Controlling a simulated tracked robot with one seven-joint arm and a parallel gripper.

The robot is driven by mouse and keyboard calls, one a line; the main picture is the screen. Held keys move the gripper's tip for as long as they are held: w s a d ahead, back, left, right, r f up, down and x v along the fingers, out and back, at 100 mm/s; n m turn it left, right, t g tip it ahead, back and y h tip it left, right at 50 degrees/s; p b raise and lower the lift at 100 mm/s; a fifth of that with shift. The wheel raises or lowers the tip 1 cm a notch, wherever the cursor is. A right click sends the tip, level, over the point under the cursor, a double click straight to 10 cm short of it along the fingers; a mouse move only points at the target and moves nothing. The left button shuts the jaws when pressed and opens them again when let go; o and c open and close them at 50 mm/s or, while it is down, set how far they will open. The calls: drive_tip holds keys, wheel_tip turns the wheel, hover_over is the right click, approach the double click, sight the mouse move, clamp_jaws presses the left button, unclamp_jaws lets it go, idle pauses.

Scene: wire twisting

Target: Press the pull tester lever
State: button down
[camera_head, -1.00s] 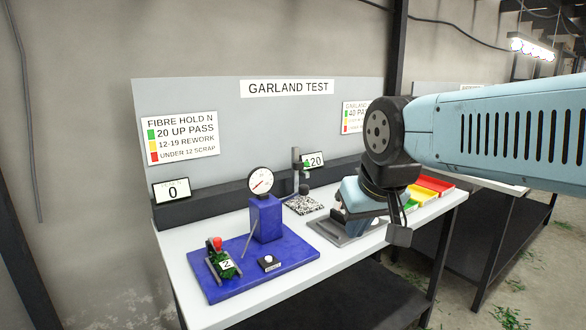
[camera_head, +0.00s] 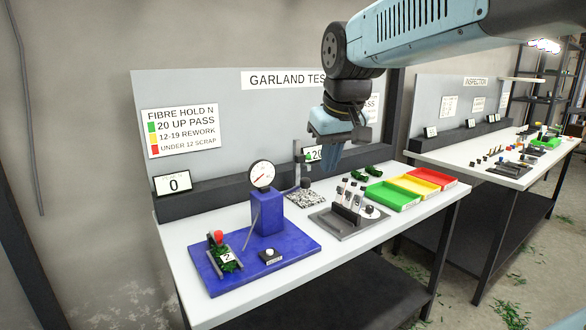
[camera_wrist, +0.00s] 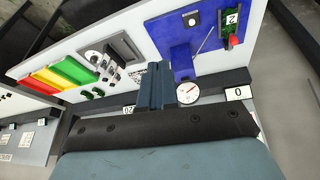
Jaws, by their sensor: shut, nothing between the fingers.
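The pull tester is a blue base plate (camera_head: 212,282) with a blue column (camera_head: 267,214) and a round dial gauge (camera_head: 262,175) on top. A red-knobbed lever (camera_head: 219,237) stands at the left of the plate beside a green piece tagged 2 (camera_head: 228,257). A thin grey rod leans beside the column. My gripper (camera_head: 329,166) is shut and empty, pointing down above the back of the bench, right of the dial and well apart from the lever. In the wrist view the red knob (camera_wrist: 226,41) shows at the upper right, beyond the gripper fingers (camera_wrist: 153,85).
A small black box with a white button (camera_head: 269,255) sits on the plate. A display reading 0 (camera_head: 173,185) stands at the back left. A grey fixture (camera_head: 340,222) with upright parts and green, yellow and red trays (camera_head: 392,197) are to the right.

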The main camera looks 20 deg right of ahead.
wheel_tip(320, 180, up, 5)
drive_tip(key=n+g, duration=0.2)
hover_over(303, 179)
drive_tip(key=s+a, duration=0.1)
drive_tip(key=shift+s+r, duration=0.1)
drive_tip(key=shift+s, duration=0.1)
drive_tip(key=x, duration=0.8)
drive_tip(key=s+x, duration=0.1)
drive_tip(key=x, duration=0.3)
drive_tip(key=shift+w+d+f, duration=0.1)
drive_tip(key=shift+d+f, duration=0.45)
drive_tip(key=shift+f, duration=0.4)
